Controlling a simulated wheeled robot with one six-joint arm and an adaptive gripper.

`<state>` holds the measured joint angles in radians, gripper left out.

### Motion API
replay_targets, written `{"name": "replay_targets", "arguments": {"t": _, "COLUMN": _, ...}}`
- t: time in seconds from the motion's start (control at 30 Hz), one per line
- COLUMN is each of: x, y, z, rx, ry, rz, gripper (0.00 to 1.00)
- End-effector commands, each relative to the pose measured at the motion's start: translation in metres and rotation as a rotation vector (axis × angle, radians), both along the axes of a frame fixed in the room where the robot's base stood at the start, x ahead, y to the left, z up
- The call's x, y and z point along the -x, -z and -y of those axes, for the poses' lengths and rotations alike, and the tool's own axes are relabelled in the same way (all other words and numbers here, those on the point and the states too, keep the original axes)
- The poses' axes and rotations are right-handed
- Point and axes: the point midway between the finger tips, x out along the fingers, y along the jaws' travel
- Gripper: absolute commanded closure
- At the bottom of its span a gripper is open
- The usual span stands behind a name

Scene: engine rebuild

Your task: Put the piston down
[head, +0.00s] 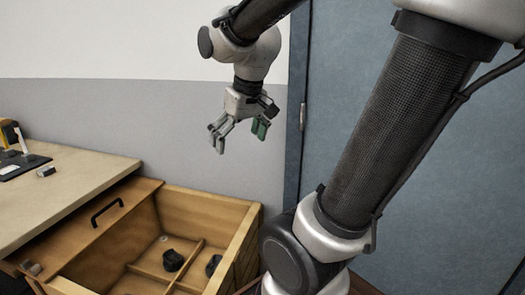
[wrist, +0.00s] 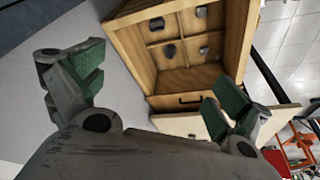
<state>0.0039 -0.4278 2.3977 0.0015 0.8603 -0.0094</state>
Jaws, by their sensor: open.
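My gripper (head: 239,138) is open and empty, with green-padded fingers spread wide. It hangs in the air above an open wooden drawer (head: 246,232), which is split into compartments. Two dark rounded pieces, likely pistons, show in the drawer: one piece (head: 172,260) near the middle divider and another (head: 213,265) to its right. In the wrist view, my gripper (wrist: 152,88) frames the drawer (wrist: 140,68), with a dark piece (wrist: 169,50) and several more in separate compartments. I cannot tell which one is the task's piston. Nothing is between the fingers.
A beige worktop (head: 80,180) stands left of the drawer, with a yellow and black device (head: 12,135) on it. A black handle (head: 107,212) is on the wooden panel beside the drawer. A blue door (head: 345,60) stands behind my arm. The air around my gripper is clear.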

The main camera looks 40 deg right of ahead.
Motion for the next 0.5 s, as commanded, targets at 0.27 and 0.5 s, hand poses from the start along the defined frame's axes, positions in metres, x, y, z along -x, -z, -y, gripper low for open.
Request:
{"name": "replay_targets", "arguments": {"t": 0.27, "x": 0.087, "y": -0.004, "z": -0.001, "rx": -0.003, "ry": 0.006, "rz": 0.058, "gripper": 0.00}}
{"name": "replay_targets", "arguments": {"t": 0.5, "x": 0.096, "y": -0.003, "z": -0.001, "rx": -0.004, "ry": 0.007, "rz": 0.062, "gripper": 0.00}}
